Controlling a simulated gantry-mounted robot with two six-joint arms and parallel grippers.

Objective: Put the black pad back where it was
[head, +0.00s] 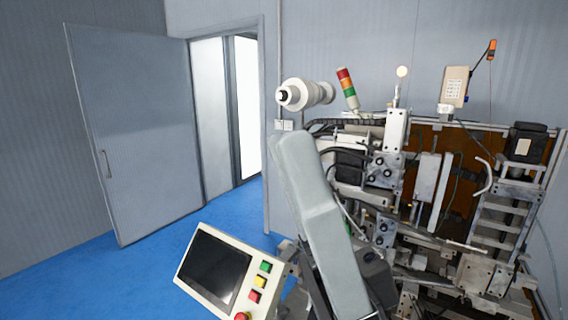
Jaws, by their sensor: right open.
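I cannot make out the black pad for certain in the head view. A dark block (350,163) sits on the upper left part of the coil winder (428,180), but I cannot tell whether it is the pad. My pale grey arm link stands in front of the machine's left side and hides part of it. My right gripper (374,272) shows only in part, low beside that link against the machine; it is open, and its fingertips are hard to separate from the machine parts. My left gripper is not in view.
A control panel (215,270) with a dark screen and coloured buttons stands at the lower left of the machine. White rolls (305,94) and a signal light (347,88) rise above it. Blue floor (80,275) lies clear at left, before a grey door (135,130).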

